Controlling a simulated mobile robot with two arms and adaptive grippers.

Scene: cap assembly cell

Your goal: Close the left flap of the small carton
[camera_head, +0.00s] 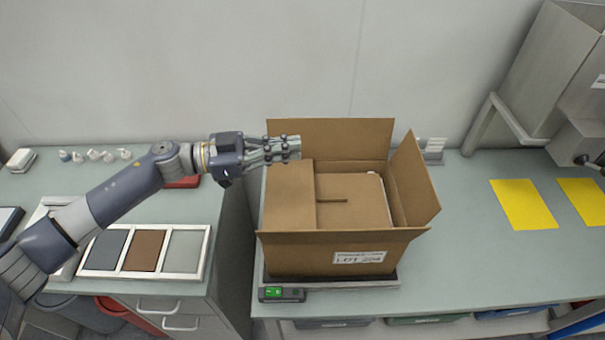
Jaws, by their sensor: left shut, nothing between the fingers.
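The small carton (310,262) is brown cardboard with a white printed label and stands in the middle of the view. Its left flap (289,196) lies folded inward over the left part of the opening and looks nearly flat. The right flap (415,181) stands up and leans outward. The back flap (345,132) stands upright, and the front flap (300,236) tilts outward toward me. A flat brown item fills much of the visible inside. My left gripper (297,148) is shut and empty, above the left flap's rear end, in front of the back flap. My right gripper is out of view.
The carton rests on a dark scale (345,284) with a green display. A divided white tray (198,256) and small white parts lie on the left counter. Yellow sheets (524,204) lie at right, below a grey machine.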

